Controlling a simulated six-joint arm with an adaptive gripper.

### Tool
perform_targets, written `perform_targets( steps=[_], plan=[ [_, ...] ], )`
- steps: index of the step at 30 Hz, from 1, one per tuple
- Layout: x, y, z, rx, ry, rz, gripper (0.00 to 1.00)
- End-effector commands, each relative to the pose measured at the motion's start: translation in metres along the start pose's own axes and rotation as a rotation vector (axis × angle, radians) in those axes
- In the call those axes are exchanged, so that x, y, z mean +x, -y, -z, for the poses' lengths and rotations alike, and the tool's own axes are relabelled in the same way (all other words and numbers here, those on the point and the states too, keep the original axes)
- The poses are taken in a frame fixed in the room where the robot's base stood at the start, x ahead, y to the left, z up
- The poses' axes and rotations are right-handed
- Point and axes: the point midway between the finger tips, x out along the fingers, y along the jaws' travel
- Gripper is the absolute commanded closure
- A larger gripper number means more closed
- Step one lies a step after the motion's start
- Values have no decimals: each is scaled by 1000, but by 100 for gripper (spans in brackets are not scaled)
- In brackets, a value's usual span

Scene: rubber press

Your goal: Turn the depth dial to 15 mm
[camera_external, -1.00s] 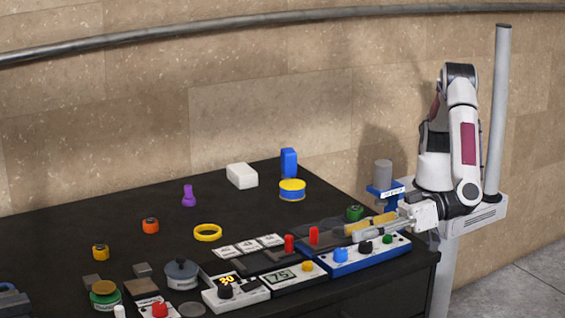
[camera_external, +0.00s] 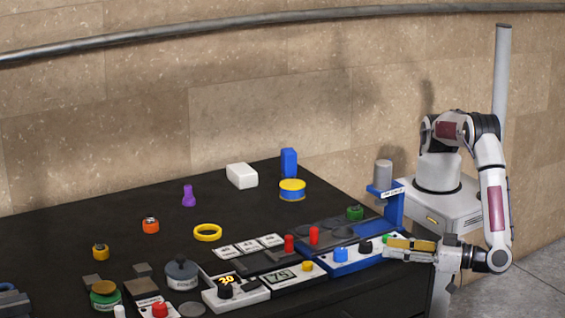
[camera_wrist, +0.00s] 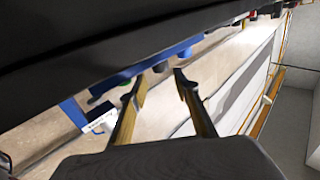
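A blue control panel (camera_external: 352,264) at the table's front right edge carries a blue knob (camera_external: 340,254), a black knob (camera_external: 365,247) and a green knob (camera_external: 386,239). I cannot read which one is the depth dial. My gripper (camera_external: 386,248) lies level at the panel's right end, close to the green knob; I cannot tell whether it touches. In the wrist view my gripper (camera_wrist: 160,80) has its two fingers apart with nothing held between them. A small blue knob-like part (camera_wrist: 160,67) shows just beyond the fingertips.
The blue press stand with a grey cylinder (camera_external: 383,172) rises behind my gripper.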

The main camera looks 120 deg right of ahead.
Motion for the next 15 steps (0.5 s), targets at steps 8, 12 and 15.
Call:
perform_targets(
  steps=[8, 12, 15],
  plan=[
    [0, 0, 0, 0, 1, 1, 69],
    [4, 0, 0, 1, 1, 1, 69],
    [10, 0, 0, 0, 1, 0, 69]
  ],
)
